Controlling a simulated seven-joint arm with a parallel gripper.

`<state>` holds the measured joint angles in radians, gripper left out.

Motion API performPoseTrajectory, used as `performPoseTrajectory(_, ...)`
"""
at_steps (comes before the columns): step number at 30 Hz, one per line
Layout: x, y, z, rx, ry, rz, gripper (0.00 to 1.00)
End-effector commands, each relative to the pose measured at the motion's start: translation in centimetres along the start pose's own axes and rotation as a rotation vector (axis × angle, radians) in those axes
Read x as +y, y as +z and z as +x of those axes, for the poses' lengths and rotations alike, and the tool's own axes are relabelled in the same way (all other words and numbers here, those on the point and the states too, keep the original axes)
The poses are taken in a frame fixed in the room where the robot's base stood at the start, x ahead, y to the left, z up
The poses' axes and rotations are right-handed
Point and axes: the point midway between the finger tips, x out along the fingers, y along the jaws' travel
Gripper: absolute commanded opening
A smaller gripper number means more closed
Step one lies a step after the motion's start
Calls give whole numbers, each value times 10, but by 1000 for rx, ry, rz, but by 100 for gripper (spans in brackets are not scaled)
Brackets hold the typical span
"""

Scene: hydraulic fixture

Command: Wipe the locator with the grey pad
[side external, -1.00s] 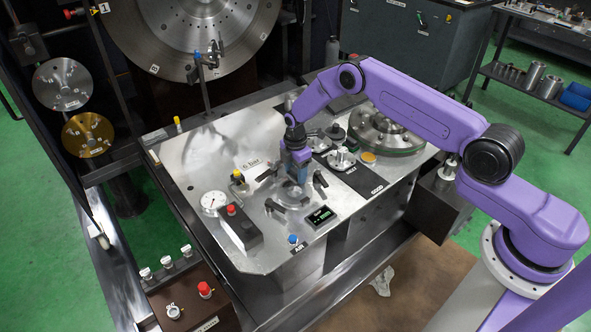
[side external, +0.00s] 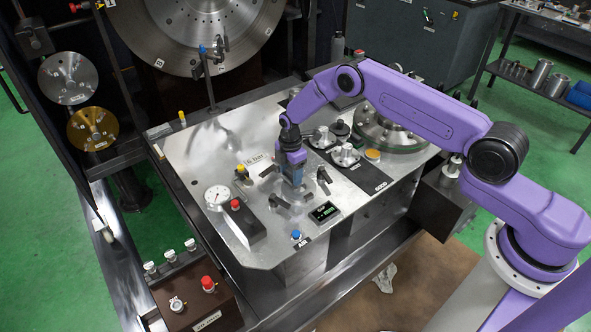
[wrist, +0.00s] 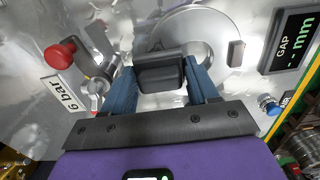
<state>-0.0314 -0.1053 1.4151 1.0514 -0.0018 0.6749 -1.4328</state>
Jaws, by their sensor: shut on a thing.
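My gripper (wrist: 162,88) is shut on the grey pad (wrist: 160,72), a dark grey block held between its two blue fingers. The locator (wrist: 205,28) appears to be the round, shiny metal piece just beyond the pad in the wrist view. The pad overlaps its near part there. In the side view my gripper largely hides the locator and the pad. I cannot tell whether the pad touches the locator.
A dial gauge (side external: 218,197), a red button (side external: 235,204), a GAP display (side external: 324,211) and a blue knob (side external: 295,235) surround the spot. The plate's left part (side external: 195,150) is clear.

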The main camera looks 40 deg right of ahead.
Motion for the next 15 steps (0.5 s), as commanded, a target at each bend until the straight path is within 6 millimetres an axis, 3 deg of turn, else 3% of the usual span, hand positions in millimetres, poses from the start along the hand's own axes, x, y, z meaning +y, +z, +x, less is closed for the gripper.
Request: performPoseTrajectory(15,0,-29,3,0,0,-1,25)
